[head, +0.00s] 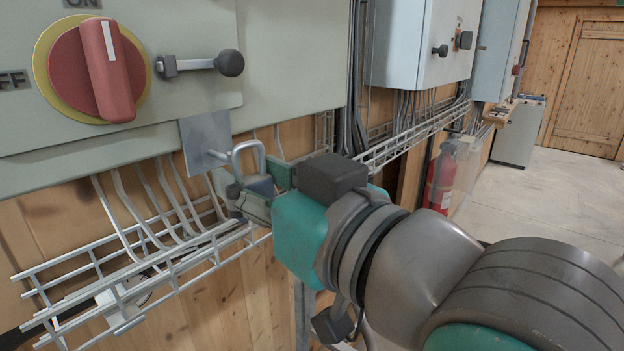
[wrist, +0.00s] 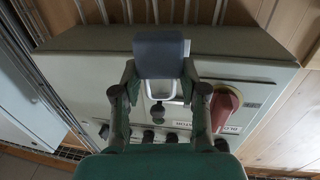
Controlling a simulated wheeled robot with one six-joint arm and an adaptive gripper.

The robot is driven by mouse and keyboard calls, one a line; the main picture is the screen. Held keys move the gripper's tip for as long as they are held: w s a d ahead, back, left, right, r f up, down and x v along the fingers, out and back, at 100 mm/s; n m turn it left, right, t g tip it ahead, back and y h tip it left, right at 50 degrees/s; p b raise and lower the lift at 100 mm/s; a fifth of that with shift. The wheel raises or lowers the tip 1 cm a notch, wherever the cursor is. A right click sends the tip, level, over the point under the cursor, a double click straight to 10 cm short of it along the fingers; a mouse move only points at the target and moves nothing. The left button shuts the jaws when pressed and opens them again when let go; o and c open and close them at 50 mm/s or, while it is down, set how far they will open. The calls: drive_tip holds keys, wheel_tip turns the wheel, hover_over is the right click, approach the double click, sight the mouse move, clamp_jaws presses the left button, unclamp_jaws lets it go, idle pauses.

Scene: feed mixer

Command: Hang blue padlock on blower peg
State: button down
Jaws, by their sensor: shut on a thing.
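The blue padlock shows in the head view as a dark blue-grey body (head: 261,186) with a silver shackle (head: 248,150) standing up from it. My gripper (head: 258,198) is shut on its body. In the wrist view the body (wrist: 160,52) sits between the fingertips of my gripper (wrist: 160,75), and the shackle (wrist: 178,92) points toward the panel. A short peg (head: 219,155) sticks out of a bare metal plate (head: 202,138) below the panel's lower edge. The shackle is right beside the peg's end; I cannot tell if the peg is inside the loop.
The grey panel (head: 290,60) carries a red rotary switch (head: 100,70) and a lever with a black knob (head: 230,63). A wire cable tray (head: 130,270) runs just below, close to my gripper. More cabinets (head: 420,40) stand farther right, with open floor beyond.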

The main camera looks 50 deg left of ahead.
drive_tip(key=shift+s+a+f, duration=0.1)
drive_tip(key=shift+a, duration=0.7)
drive_tip(key=shift+s+a+f, duration=0.1)
drive_tip(key=shift+a, duration=0.65)
drive_tip(key=shift+a+f, duration=0.3)
drive_tip(key=shift+a, duration=0.35)
drive_tip(key=shift+s+a, duration=0.1)
drive_tip(key=c, duration=0.5)
unclamp_jaws()
drive_tip(key=shift+c, duration=0.2)
drive_tip(key=d, duration=1.2)
drive_tip(key=shift+s, duration=0.25)
drive_tip(key=shift+f, duration=0.1)
